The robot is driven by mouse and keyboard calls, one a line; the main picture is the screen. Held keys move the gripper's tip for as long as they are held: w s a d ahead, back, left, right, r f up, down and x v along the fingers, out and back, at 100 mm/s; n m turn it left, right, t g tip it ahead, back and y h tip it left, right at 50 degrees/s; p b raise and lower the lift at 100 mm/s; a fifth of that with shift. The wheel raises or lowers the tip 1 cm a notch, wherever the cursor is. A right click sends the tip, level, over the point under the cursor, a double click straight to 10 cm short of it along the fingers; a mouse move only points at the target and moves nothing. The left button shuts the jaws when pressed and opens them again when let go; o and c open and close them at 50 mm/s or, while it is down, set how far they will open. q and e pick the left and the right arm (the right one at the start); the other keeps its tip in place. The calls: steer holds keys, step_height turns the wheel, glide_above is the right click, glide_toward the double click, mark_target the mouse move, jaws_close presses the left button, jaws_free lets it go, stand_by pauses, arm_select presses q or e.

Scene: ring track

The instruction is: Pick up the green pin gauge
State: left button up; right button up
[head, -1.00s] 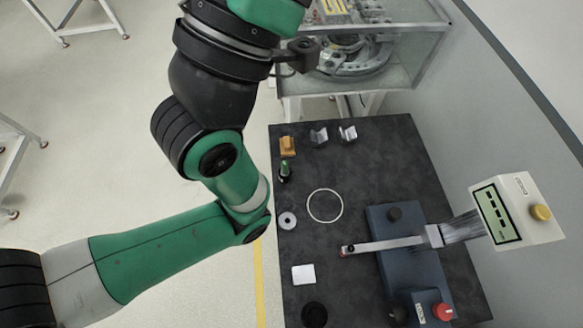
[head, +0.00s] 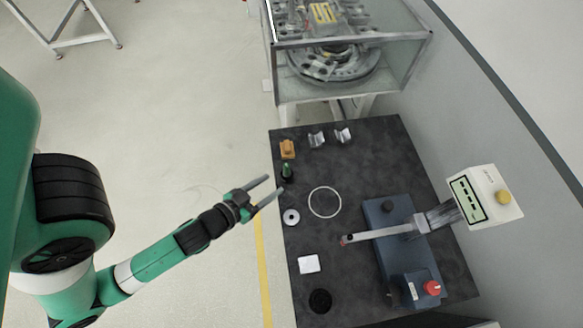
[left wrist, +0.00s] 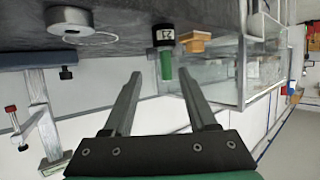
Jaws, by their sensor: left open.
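The green pin gauge (head: 286,170) stands near the left edge of the dark table, its green part up and a black base below. It also shows in the left wrist view (left wrist: 166,64), upside down there, with a black collar bearing a light label. My left gripper (head: 275,188) is open and empty, just off the table's left edge and a little below and left of the pin gauge in the head view. In the left wrist view its two fingers (left wrist: 158,82) point toward the gauge, which appears beyond the tips, between them. My right gripper is not in view.
Close to the gauge are an orange-brown block (head: 288,149) and a metal washer-like disc (head: 291,217). A white ring (head: 325,202) lies to the right. Two metal blocks, a white square (head: 309,264) and a measuring device (head: 403,240) share the dark table (head: 350,170).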

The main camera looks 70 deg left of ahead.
mark_target(287, 173)
arm_select(q)
steer(key=x, duration=0.6)
steer(key=shift+w+a, duration=0.1)
steer(key=shift+a, duration=0.1)
steer(key=shift+a+r+b+x, duration=0.1)
steer(key=shift+a+b+x, duration=0.1)
steer(key=shift+x, duration=0.7)
steer(key=shift+a+r+b+x, duration=0.1)
steer(key=shift+b+x, duration=0.05)
steer(key=shift+x, duration=0.75)
steer(key=shift+a+r+b+x, duration=0.1)
steer(key=shift+b+x, duration=0.1)
steer(key=shift+x, duration=0.7)
jaws_close()
